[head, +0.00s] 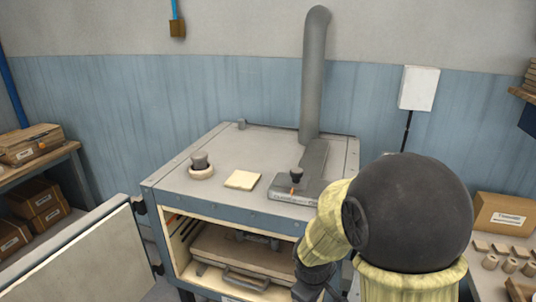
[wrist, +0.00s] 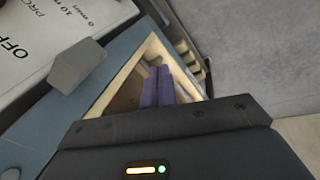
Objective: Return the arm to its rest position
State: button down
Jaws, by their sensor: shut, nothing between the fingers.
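My gripper (wrist: 158,88) shows in the wrist view as two purple fingers side by side, shut and empty. Behind them is a pale-edged opening of a cabinet. In the head view my arm reaches toward the right front of the plate dryer (head: 230,210), and its dark end is low before the dryer's right side; the fingertips cannot be made out there. The dryer's door (head: 80,255) stands open to the left. Inside is a tray with a handle (head: 245,280), partly hidden by my arm on the right.
On the dryer top are a round knobbed piece (head: 201,168), a pale square pad (head: 242,180), a damper lever (head: 296,178) and a tall grey pipe (head: 314,80). A shelf with boxes (head: 38,205) is at left. A bench with small parts and a box (head: 502,215) is at right.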

jog(key=s+d+r+m, duration=0.2)
jog(key=s+m, duration=0.2)
jog(key=s+d+r+m+y+p, duration=0.1)
jog(key=s+d+r+m, duration=0.1)
jog(key=s+r+m, duration=0.1)
jog(key=shift+s+m+y, duration=0.3)
jog(key=shift+s+m, duration=0.4)
jog(key=shift+m, duration=0.5)
